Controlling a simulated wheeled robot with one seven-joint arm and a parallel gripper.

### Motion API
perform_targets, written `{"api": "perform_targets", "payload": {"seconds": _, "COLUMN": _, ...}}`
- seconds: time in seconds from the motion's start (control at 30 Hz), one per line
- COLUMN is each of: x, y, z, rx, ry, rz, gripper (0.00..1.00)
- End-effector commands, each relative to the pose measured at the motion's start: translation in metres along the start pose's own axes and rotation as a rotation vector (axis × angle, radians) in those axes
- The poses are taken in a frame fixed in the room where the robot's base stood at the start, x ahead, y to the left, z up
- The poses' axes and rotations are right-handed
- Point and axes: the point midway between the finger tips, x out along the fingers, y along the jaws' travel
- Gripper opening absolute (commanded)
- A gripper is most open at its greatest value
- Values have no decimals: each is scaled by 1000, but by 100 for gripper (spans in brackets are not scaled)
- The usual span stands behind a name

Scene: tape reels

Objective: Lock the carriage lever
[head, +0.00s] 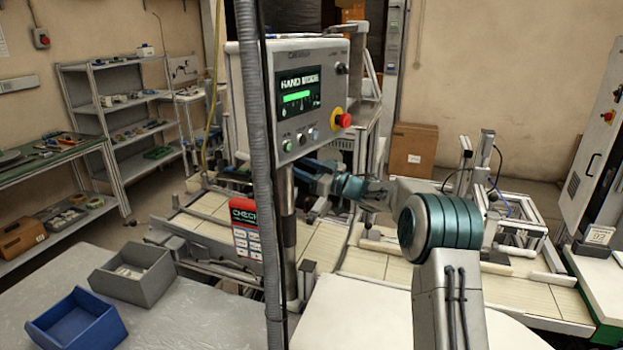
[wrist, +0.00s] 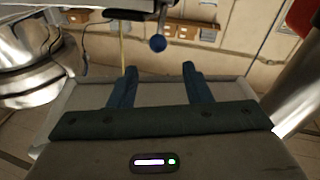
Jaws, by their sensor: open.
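In the wrist view a dark blue ball knob (wrist: 158,44) sits at the end of a short rod under a metal part at the top edge; it looks like the carriage lever. My gripper (wrist: 160,72) is open, with its two dark blue fingers apart and nothing between them. The knob shows beyond the fingertips, roughly centred between them and not gripped. The distance to it is hard to tell. In the head view my arm reaches behind the control panel's post, and the gripper is mostly hidden there. I cannot make out the lever in that view.
The control panel (head: 310,60) with a red button stands on a metal post (head: 284,215) close to my arm. A grey bin (head: 150,288) and blue bin (head: 75,312) are at front left. A metal cylinder (wrist: 30,70) shows left in the wrist view.

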Motion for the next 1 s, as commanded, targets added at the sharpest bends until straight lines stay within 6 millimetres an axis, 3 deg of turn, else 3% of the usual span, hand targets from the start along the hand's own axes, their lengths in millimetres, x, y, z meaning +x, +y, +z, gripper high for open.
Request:
{"api": "perform_targets", "payload": {"seconds": 0.2, "x": -24, "y": 0, "z": 1, "rx": 0, "ry": 0, "rz": 0, "gripper": 44}}
{"api": "perform_targets", "payload": {"seconds": 0.67, "x": -27, "y": 1, "z": -3, "rx": -3, "ry": -4, "rz": 10, "gripper": 44}}
{"api": "perform_targets", "payload": {"seconds": 0.87, "x": -35, "y": 11, "z": -25, "rx": -36, "ry": -100, "rz": 200, "gripper": 44}}
{"api": "perform_targets", "payload": {"seconds": 1.0, "x": -61, "y": 18, "z": -39, "rx": -47, "ry": -230, "rz": 405, "gripper": 44}}
